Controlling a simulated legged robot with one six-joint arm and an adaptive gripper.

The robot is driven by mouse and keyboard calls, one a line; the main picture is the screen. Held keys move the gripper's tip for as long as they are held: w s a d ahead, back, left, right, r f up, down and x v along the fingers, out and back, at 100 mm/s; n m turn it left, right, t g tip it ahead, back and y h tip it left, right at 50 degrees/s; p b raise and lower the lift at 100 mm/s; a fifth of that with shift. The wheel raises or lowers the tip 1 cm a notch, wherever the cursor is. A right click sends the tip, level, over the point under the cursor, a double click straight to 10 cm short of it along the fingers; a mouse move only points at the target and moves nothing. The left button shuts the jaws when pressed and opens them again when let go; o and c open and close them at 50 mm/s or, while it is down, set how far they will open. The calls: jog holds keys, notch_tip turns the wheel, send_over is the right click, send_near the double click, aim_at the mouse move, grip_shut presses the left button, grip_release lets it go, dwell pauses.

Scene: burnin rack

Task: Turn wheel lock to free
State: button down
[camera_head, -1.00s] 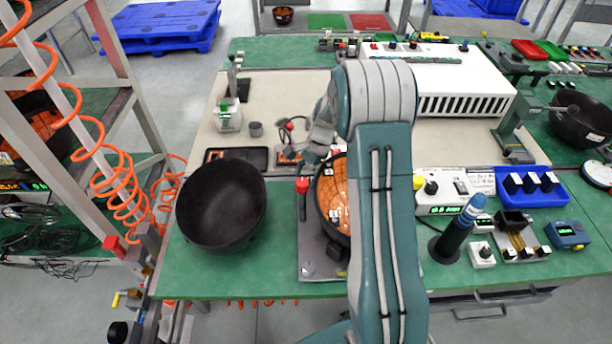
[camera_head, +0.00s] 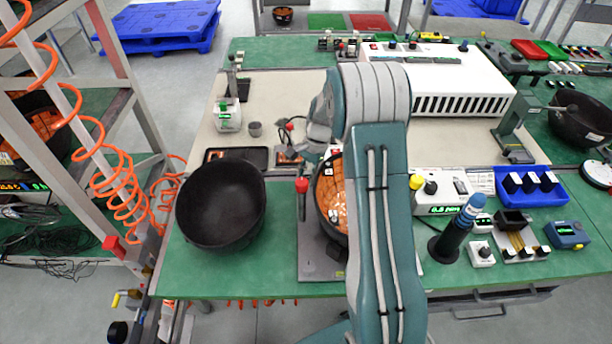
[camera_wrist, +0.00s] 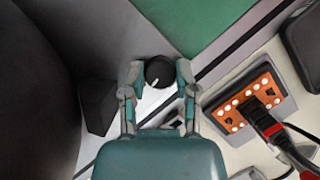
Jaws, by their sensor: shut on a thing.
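In the wrist view a round black knob (camera_wrist: 159,72) with a pale pointer mark sits between the two fingertips of my gripper (camera_wrist: 159,76). The fingers press on its two sides, so my gripper is shut on it. I take this knob to be the wheel lock; no label on it can be read. The pointer mark points down and to the left in the wrist view. In the head view my arm and wrist hide the knob and the fingertips.
A large black bowl (camera_head: 221,205) stands left on the green bench. A dark round vessel with orange inside (camera_head: 331,190) sits on a grey plate (camera_head: 318,262), partly behind my arm. An orange socket panel (camera_wrist: 245,101) with a red-black plug lies right of the knob in the wrist view.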

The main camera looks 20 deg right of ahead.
jog(key=n+g+h, duration=0.1)
jog(key=n, duration=0.3)
jog(key=shift+w+a+f+n, duration=0.1)
jog(key=shift+n, duration=0.2)
jog(key=n+g+h, duration=0.1)
jog(key=n, duration=0.2)
jog(key=shift+n, duration=0.4)
jog(key=n+h, duration=0.1)
jog(key=n, duration=0.2)
jog(key=n+h, duration=0.1)
jog(key=n, duration=0.2)
jog(key=shift+a+n+g+h, duration=0.1)
jog(key=shift+n+g+h, duration=0.2)
jog(key=shift+n+h, duration=0.1)
jog(key=shift+c, duration=1.9)
grip_release()
jog(key=v, duration=1.2)
